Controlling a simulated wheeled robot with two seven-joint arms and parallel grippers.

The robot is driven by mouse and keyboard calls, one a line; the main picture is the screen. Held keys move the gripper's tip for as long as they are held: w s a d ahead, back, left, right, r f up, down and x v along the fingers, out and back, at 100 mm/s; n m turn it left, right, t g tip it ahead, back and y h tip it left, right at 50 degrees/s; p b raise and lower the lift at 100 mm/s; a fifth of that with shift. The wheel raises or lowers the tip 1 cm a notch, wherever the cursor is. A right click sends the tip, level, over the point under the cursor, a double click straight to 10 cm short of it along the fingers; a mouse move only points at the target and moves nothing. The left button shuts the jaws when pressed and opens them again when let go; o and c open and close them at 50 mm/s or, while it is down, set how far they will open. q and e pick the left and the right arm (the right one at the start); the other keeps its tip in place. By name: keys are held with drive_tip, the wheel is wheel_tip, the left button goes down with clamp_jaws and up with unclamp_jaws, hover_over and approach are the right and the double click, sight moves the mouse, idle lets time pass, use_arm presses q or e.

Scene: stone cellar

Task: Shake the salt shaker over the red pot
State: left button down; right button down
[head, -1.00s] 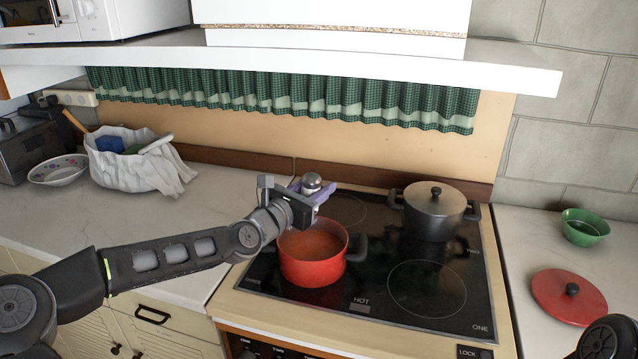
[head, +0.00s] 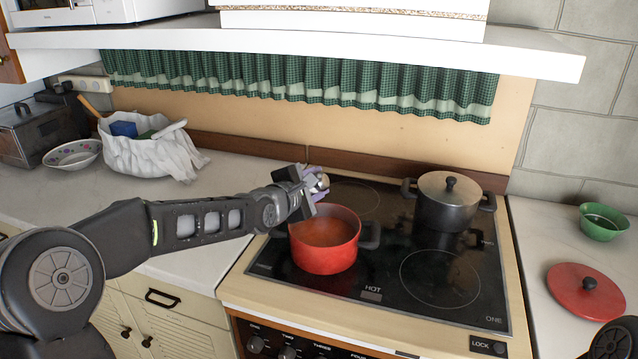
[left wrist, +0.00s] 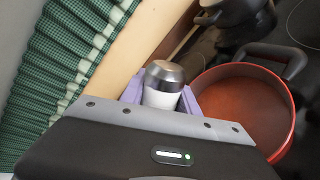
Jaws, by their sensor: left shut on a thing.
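My left gripper (head: 316,182) is shut on the salt shaker (head: 324,181), just above the back left rim of the red pot (head: 324,258). The shaker looks tilted in the head view and is partly hidden by the gripper. In the left wrist view the shaker (left wrist: 162,87) shows a silver cap and a white body between the purple fingers. The red pot (left wrist: 281,150) is to its right there. The pot is open, with reddish-brown contents, on the front left of the hob. My right gripper is not in view.
A dark lidded pot (head: 447,207) stands at the back right of the hob (head: 380,290). A red lid (head: 580,295) and a green bowl (head: 603,222) are on the right counter. A white bag (head: 150,155) and a patterned bowl (head: 72,154) are on the left counter. A shelf (head: 300,45) overhangs the back.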

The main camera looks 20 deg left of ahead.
use_arm(q)
drive_tip(key=shift+a+f+m+y+p, duration=0.2)
drive_tip(key=shift+m+y+p, duration=0.45)
drive_tip(key=shift+m+p, duration=0.8)
drive_tip(key=shift+a+f+m+y+p, duration=0.2)
drive_tip(key=shift+m+y+p, duration=0.5)
drive_tip(key=shift+m+p, duration=0.7)
drive_tip(key=shift+a+f+m+y+p, duration=0.2)
drive_tip(key=shift+m+y+p, duration=0.65)
drive_tip(key=shift+p, duration=0.95)
wheel_tip(320, 180, up, 3)
drive_tip(key=shift+p, duration=0.5)
